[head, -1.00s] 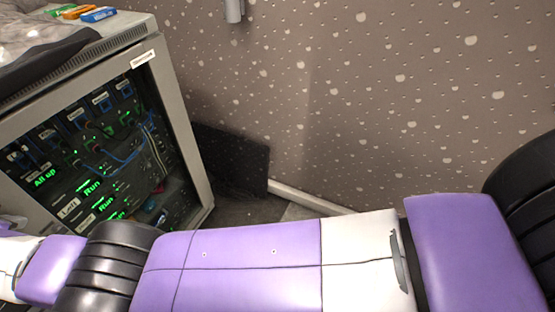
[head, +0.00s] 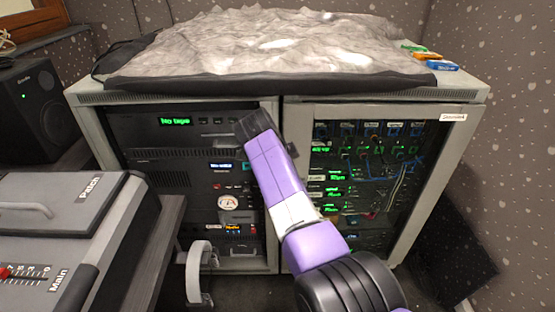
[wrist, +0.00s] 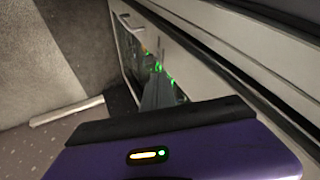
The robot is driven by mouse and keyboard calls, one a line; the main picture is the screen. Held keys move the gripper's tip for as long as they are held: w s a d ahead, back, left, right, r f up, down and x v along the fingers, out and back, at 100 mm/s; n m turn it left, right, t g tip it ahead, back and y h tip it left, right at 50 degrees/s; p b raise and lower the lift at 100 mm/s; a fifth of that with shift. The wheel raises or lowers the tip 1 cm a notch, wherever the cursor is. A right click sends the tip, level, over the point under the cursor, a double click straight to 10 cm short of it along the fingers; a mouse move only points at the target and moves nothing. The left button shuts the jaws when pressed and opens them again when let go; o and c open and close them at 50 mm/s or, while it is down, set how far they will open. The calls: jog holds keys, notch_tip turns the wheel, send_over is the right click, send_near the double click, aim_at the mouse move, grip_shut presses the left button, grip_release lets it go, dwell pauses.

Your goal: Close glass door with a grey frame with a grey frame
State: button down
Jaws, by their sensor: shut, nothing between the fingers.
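The glass door with a grey frame (head: 468,125) is on the right bay of the grey cabinet, and lit green equipment shows through it. It also shows in the wrist view as a pale frame (wrist: 190,65) with a handle (wrist: 130,22). A dark gap runs along its top edge there; I cannot tell how far it stands open. My gripper (wrist: 158,75) is shut and empty in the wrist view, close to the door's face; I cannot tell whether it touches. In the head view my arm crosses in front of the cabinet's middle, and the fingertips are hidden.
The left bay (head: 190,165) holds audio equipment. A crumpled grey cloth (head: 260,45) lies on the cabinet top beside coloured boxes (head: 430,60). A mixing desk (head: 60,220), a chair (head: 198,275) and a speaker (head: 35,100) are at left. A dark panel (head: 460,250) leans on the right wall.

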jog(key=p+v, duration=0.1)
jog(key=v, duration=0.7)
jog(key=shift+s+a, duration=0.3)
jog(key=shift+a, duration=0.05)
